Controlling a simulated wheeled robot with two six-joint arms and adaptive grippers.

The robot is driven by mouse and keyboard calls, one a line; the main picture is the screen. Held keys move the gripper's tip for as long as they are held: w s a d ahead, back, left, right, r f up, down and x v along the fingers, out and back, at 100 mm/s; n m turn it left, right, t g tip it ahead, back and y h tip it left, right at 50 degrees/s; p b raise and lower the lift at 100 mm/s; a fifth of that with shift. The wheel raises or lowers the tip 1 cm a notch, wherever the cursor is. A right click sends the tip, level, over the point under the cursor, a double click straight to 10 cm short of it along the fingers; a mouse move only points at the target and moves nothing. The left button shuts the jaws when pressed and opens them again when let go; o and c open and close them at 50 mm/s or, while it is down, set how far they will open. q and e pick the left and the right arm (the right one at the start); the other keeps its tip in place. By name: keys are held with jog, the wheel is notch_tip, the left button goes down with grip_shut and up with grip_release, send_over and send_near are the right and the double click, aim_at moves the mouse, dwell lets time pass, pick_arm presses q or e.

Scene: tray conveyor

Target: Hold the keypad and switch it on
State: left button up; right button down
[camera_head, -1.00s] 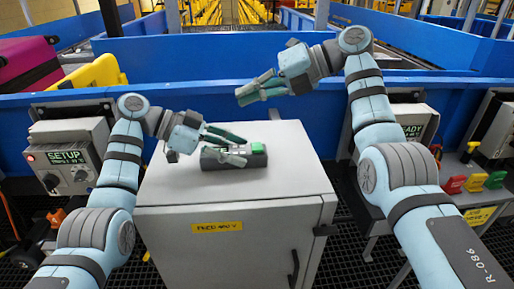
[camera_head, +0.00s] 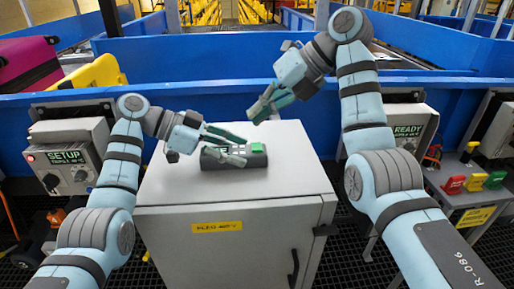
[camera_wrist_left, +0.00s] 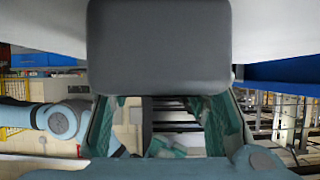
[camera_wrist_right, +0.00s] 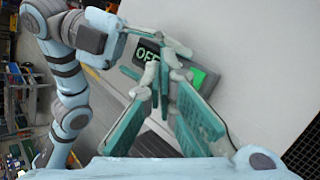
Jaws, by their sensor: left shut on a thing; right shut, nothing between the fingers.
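The keypad (camera_head: 233,161) is a dark box with a green button, lying on the grey cabinet top. My left gripper (camera_head: 238,150) is shut on it, one finger on each side. In the left wrist view the keypad (camera_wrist_left: 158,40) is a large dark block between the fingers. In the right wrist view the keypad (camera_wrist_right: 196,74) shows a display reading "OFF" and its green button, partly hidden by the fingers. My right gripper (camera_head: 262,113) is shut and empty, pointing down above and behind the keypad; its fingers also show in the right wrist view (camera_wrist_right: 158,70).
The grey cabinet (camera_head: 295,185) has free top surface around the keypad. A blue conveyor wall (camera_head: 200,98) runs behind it. A "SETUP" control box (camera_head: 65,155) is at left, a "READY" box (camera_head: 412,127) at right. Coloured switches (camera_head: 475,182) stand at far right.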

aim_at(259, 146)
jog(key=shift+s+f, duration=0.15)
jog(key=shift+f, duration=0.85)
jog(key=shift+s+f, duration=0.1)
jog(key=shift+f, duration=0.9)
jog(key=shift+f, duration=0.1)
jog(key=shift+f, duration=0.3)
jog(key=shift+s+f, duration=0.1)
jog(key=shift+f, duration=0.2)
jog(key=shift+r, duration=0.15)
dwell(0.4)
jog(key=shift+r, duration=0.6)
jog(key=shift+w+r, duration=0.2)
jog(key=shift+r, duration=1.05)
jog(key=shift+w+r, duration=0.2)
jog(key=shift+r, duration=1.05)
